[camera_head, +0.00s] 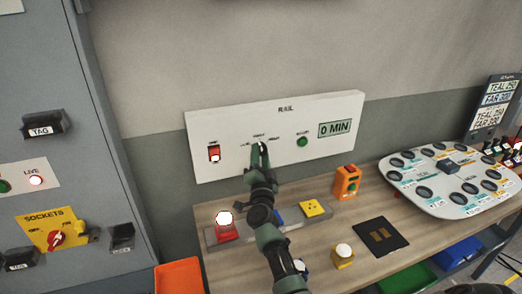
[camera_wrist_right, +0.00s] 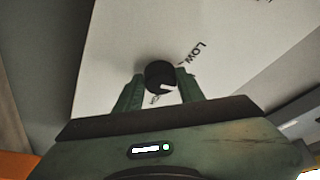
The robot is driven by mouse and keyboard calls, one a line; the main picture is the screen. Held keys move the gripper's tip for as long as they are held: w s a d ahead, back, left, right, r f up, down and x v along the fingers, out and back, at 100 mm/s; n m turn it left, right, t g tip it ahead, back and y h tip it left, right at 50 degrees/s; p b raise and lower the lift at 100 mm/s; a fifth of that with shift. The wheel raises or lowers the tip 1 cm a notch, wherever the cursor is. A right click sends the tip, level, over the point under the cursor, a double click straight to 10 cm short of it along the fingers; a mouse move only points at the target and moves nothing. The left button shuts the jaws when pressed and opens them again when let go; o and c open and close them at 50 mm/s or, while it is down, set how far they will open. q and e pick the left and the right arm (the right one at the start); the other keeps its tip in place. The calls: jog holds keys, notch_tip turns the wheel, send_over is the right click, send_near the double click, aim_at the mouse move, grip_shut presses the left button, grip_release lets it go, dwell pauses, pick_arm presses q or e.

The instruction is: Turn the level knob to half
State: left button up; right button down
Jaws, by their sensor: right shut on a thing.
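The level knob (camera_wrist_right: 159,72) is a round black knob with a white mark, on the white rail panel (camera_head: 235,118). In the right wrist view a LOW label is printed beside it, and the mark points towards the lower right of that picture. My right gripper (camera_wrist_right: 160,88) has one green finger on each side of the knob and is shut on it. In the head view my right gripper (camera_head: 259,152) reaches the panel's middle and hides the knob and part of the lettering. My left gripper is out of view.
The panel also carries a red switch (camera_head: 214,153), a green button (camera_head: 302,141) and a display (camera_head: 334,128) reading 0 MIN. Below, the wooden bench (camera_head: 335,225) holds an orange box (camera_head: 346,182), a black pad (camera_head: 380,236) and a white station board (camera_head: 452,177). A grey cabinet (camera_head: 95,150) stands left.

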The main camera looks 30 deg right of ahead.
jog(key=shift+m+g+p, duration=0.4)
jog(key=shift+m+p, duration=0.2)
jog(key=shift+m, duration=0.5)
jog(key=c, duration=0.9)
grip_release()
jog(key=shift+r, duration=0.1)
jog(key=p+v, duration=0.2)
jog(key=v, duration=0.6)
